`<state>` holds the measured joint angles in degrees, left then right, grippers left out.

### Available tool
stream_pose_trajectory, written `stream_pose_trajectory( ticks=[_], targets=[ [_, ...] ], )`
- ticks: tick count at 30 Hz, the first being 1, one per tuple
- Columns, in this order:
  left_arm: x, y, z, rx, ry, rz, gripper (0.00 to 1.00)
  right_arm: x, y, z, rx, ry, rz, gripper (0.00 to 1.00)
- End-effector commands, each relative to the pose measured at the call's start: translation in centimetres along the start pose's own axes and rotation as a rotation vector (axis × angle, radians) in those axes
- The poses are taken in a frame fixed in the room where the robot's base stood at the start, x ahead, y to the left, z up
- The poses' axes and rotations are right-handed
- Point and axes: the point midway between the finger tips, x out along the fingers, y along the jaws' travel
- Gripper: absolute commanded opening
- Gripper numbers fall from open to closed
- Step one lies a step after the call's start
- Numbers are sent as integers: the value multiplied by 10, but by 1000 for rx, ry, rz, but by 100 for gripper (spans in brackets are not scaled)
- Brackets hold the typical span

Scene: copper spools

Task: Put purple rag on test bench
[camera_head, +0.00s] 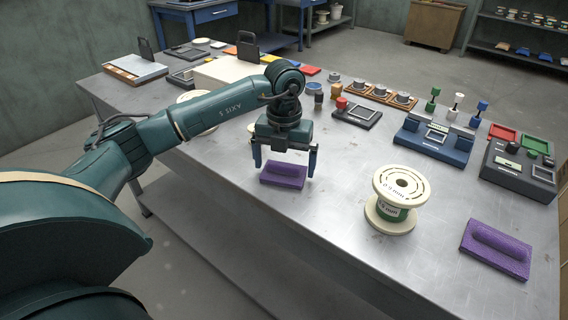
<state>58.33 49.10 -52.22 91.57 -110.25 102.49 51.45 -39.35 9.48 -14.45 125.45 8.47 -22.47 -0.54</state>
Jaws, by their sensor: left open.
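A purple rag (283,176) with a raised ridge lies on the grey metal tabletop (340,215) near its front edge. A second similar purple rag (497,250) lies at the right front. My left gripper (284,163) points down over the first rag, open, with one finger towards each end of it; I cannot tell whether they touch it. My right gripper is not in view. No label marks a test bench; a blue instrument base (434,143) and a dark instrument box (519,168) stand at the right back of the tabletop.
A white spool (395,200) with green winding stands upright between the two rags. Behind are a small scale (358,113), a wooden tray of weights (382,96), and red (503,134) and green (537,145) trays. The tabletop between the first rag and the spool is clear.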

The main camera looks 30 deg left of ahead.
Motion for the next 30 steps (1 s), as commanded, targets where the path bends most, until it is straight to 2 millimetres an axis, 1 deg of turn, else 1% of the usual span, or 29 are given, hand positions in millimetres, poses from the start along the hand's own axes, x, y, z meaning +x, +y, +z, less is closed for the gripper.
stream_pose_trajectory(
  ticks=[9, 12, 15, 18, 21, 30],
  targets=[
    [-67, 0, 1, -1, -5, -2, 100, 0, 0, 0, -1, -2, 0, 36],
    [-86, 0, 1, 0, -4, -2, 100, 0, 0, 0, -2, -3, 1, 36],
    [-101, 0, 1, 0, -3, 0, 100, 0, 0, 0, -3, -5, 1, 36],
    [-109, 0, 0, 1, -1, 0, 100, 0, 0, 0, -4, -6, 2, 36],
    [-113, 0, 0, 1, 1, 0, 100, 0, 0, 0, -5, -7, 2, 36],
    [-113, 0, 0, 0, 1, 1, 100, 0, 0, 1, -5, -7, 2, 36]
  ],
)
